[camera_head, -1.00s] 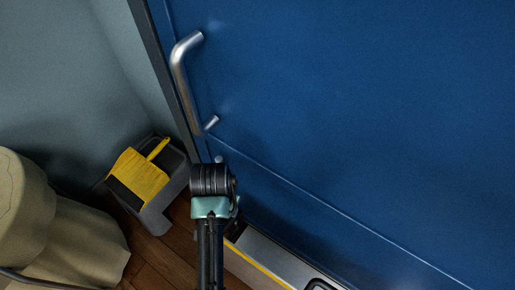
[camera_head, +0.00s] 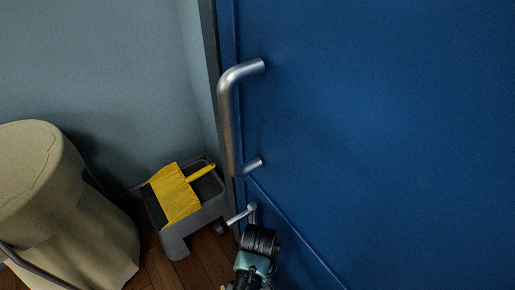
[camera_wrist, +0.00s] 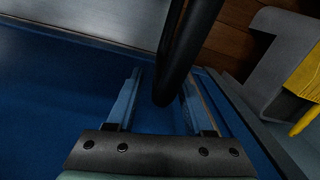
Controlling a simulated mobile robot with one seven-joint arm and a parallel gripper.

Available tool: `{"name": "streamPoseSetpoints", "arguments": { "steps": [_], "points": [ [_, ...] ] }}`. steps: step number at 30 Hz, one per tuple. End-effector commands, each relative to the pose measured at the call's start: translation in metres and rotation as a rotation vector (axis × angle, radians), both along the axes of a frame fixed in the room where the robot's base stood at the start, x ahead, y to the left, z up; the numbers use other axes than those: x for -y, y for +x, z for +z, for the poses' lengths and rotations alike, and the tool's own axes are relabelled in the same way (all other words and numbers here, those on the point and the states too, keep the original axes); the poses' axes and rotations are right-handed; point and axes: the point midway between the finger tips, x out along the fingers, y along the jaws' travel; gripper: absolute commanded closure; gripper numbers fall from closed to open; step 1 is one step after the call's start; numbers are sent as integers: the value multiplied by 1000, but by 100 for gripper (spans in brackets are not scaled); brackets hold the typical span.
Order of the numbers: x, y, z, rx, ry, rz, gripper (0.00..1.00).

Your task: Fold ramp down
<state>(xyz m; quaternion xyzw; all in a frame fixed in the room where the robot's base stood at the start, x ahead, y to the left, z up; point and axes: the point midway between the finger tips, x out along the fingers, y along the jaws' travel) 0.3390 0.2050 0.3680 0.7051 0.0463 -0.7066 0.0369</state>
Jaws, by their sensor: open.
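A blue panel (camera_head: 390,130), apparently the ramp, stands upright and fills the right of the head view. A bent silver handle (camera_head: 229,120) is fixed near its left edge. Below it is a small silver lever (camera_head: 240,215) with a dark end. My gripper (camera_wrist: 161,82) is open in the wrist view, its fingers over the blue surface. A dark rounded bar (camera_wrist: 186,45) reaches down between the fingers; I cannot tell whether it is the lever's grip or whether it touches them. In the head view my wrist is just below the lever and the fingertips are hidden.
A beige covered object (camera_head: 60,200) stands farther left. Wooden floor (camera_head: 205,262) shows between them. A pale metal strip (camera_wrist: 100,20) borders the panel.

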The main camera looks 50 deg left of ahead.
Motion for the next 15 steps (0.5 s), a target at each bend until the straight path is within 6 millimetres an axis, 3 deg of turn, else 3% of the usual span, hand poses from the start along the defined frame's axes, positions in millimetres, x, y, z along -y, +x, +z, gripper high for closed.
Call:
{"name": "streamPoseSetpoints", "arguments": {
  "steps": [1, 4, 15],
  "points": [
    [-1, 0, -11, 0, 0, 1, 48],
    [-1, 0, -19, 1, 1, 1, 48],
    [-1, 0, -22, 2, 1, 0, 48]
  ]
}}
